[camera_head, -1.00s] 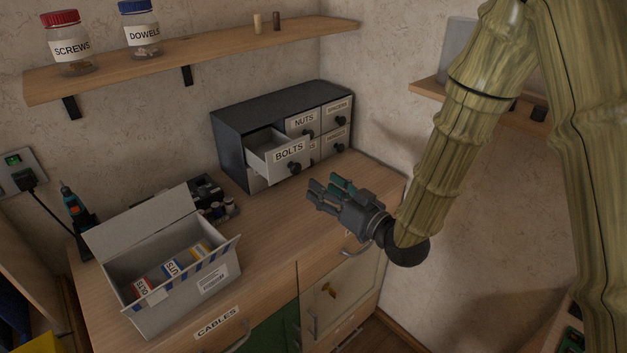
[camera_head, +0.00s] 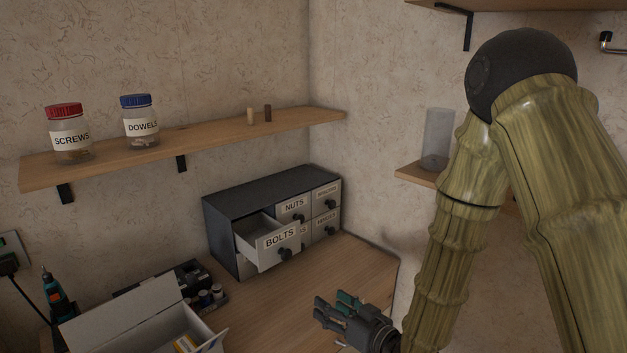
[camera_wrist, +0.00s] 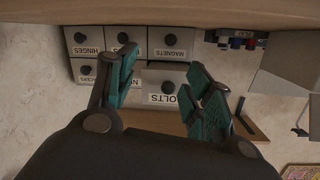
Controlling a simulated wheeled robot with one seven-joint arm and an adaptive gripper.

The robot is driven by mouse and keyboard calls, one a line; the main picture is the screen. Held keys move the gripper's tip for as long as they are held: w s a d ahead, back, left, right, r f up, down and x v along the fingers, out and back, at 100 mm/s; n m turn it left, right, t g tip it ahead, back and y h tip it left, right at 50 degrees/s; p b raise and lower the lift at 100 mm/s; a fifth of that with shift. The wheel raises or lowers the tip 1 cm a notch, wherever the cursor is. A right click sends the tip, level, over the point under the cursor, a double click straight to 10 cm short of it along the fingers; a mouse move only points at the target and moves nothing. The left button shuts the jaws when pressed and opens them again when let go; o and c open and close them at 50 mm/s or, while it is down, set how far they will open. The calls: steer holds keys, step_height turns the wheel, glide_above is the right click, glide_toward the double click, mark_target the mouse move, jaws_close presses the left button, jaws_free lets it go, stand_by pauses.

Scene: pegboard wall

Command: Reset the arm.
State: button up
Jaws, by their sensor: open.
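My gripper (camera_head: 340,309) is open and empty above the front right of the wooden worktop, at the lower edge of the head view. My arm, in a bamboo-like finish, rises from it on the right. In the wrist view my gripper (camera_wrist: 165,95) shows its two teal-padded fingers spread apart, with nothing between them. The dark drawer cabinet (camera_head: 229,195) stands beyond the gripper, and its BOLTS drawer (camera_head: 279,240) is pulled out. The drawer also shows in the wrist view (camera_wrist: 163,86), upside down and some way off.
The open white box (camera_head: 130,318) stands at the lower left, near a drill (camera_head: 57,298). A shelf (camera_head: 208,134) holds the SCREWS jar (camera_head: 70,135), the DOWELS jar (camera_head: 141,122) and two small pegs. A clear cylinder (camera_head: 437,138) stands on the right shelf. The worktop right of the cabinet is clear.

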steer(key=s+d+f+m+g+h, duration=0.1)
steer(key=s+d+f+g+h, duration=0.15)
steer(key=s+f, duration=0.4)
steer(key=s+d+f+m+g+h, duration=0.1)
steer(key=s+d+f+h, duration=0.2)
steer(key=f, duration=0.7)
steer(key=s+d+f+m+g+h, duration=0.1)
steer(key=s+d+f+g, duration=0.1)
steer(key=s+d+f, duration=0.45)
steer(key=s+d+f+m+g+h, duration=0.1)
steer(key=s+d+f+g, duration=0.1)
steer(key=s+f, duration=0.4)
steer(key=s+d+f+m+g+h, duration=0.1)
steer(key=s+f+g, duration=0.4)
steer(key=s, duration=0.9)
steer(key=d+f+h, duration=0.1)
steer(key=d, duration=0.1)
steer(key=shift+d, duration=0.35)
